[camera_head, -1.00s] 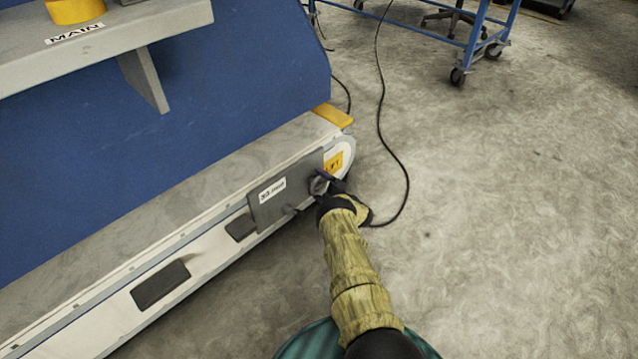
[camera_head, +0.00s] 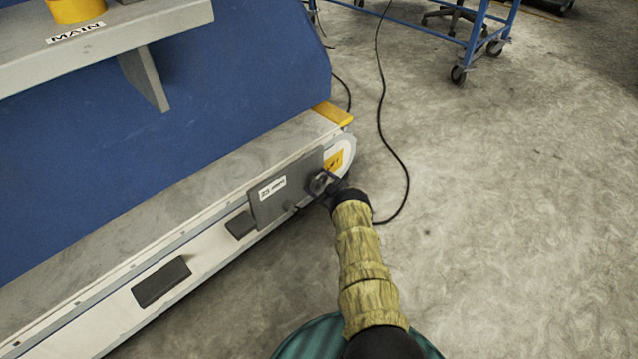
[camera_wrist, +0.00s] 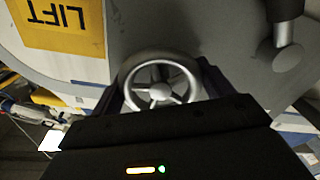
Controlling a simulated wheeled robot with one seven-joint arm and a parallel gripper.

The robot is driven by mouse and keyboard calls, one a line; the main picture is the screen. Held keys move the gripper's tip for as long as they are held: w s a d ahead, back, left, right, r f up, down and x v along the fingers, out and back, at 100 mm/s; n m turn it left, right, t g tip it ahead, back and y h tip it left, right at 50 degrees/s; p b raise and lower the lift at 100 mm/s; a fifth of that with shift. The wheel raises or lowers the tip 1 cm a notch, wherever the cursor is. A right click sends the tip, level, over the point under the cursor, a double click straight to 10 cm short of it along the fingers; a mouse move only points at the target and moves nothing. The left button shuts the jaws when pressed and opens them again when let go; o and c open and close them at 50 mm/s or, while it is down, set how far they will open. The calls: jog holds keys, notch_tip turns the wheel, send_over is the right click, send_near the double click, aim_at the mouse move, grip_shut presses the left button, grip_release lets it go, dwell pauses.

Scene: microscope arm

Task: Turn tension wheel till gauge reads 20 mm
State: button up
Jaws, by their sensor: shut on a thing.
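The tension wheel (camera_wrist: 160,92) is a small grey spoked handwheel on the dark grey plate (camera_head: 268,207) at the right end of the conveyor side. It also shows small in the head view (camera_head: 320,183). My gripper (camera_wrist: 163,88) is shut on the wheel, with one dark finger on each side of its rim. In the head view my gripper (camera_head: 329,188) reaches the wheel from the lower right. The gauge label (camera_head: 272,188), white with dark writing, is on the plate left of the wheel. Its reading is too small to make out surely.
A yellow LIFT label (camera_wrist: 62,25) is beside the wheel. A grey knob on a post (camera_wrist: 287,45) stands at the other side. A black cable (camera_head: 383,110) lies on the floor to the right. The floor right of my arm is clear.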

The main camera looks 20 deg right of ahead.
jog(key=shift+a+m, duration=0.1)
jog(key=shift+m, duration=0.2)
jog(key=o, duration=0.9)
jog(key=shift+o, duration=0.2)
jog(key=p+v, duration=0.8)
jog(key=v, duration=0.9)
jog(key=shift+s, duration=0.15)
